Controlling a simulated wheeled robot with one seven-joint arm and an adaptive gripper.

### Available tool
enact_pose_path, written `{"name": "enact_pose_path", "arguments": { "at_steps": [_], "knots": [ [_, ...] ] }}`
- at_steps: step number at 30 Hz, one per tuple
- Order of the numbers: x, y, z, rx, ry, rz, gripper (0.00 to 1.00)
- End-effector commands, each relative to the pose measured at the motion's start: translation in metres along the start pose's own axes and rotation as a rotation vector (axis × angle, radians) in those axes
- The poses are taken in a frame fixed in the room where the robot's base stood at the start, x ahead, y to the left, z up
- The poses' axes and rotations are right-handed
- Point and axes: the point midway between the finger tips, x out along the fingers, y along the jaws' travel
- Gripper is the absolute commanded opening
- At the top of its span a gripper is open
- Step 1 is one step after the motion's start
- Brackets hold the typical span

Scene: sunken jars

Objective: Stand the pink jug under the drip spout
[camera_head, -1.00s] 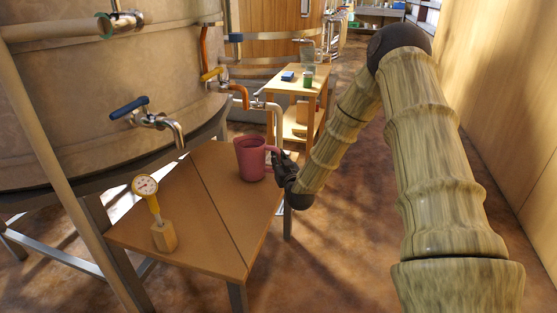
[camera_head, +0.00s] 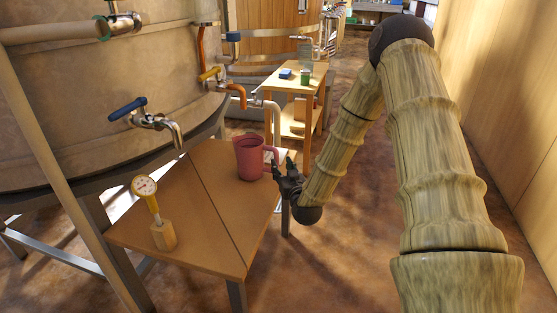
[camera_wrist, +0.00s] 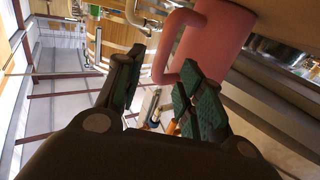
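The pink jug (camera_head: 248,158) stands upright on the brown table near its back right edge, its handle towards my gripper. My gripper (camera_head: 285,168) is at the right of the handle, fingers spread. In the wrist view, the jug (camera_wrist: 215,40) and its handle lie just beyond the open fingertips (camera_wrist: 160,80); nothing is held. A blue-handled tap (camera_head: 155,120) has a spout hanging over the table, left of the jug. A pale pipe (camera_head: 275,115) with a yellow-handled valve bends down behind the jug. I cannot tell which one is the drip spout.
A dial gauge on a wooden block (camera_head: 163,236) stands on the table's (camera_head: 205,245) front left. The large tank (camera_head: 60,110) rises behind the table. A small wooden table (camera_head: 290,78) with a green cup stands farther back. Floor to the right is open, bounded by a wooden wall.

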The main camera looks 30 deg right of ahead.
Motion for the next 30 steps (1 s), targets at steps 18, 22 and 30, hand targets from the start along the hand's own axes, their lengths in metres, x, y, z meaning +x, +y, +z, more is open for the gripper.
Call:
{"name": "enact_pose_path", "arguments": {
  "at_steps": [18, 22, 30],
  "knots": [
    [-0.049, 0.0, 0.0, 0.0, 0.001, 0.001, 0.38],
    [-0.049, 0.0, 0.0, 0.0, 0.001, 0.001, 0.38],
    [-0.049, 0.0, 0.0, 0.0, 0.001, 0.001, 0.38]
  ]
}}
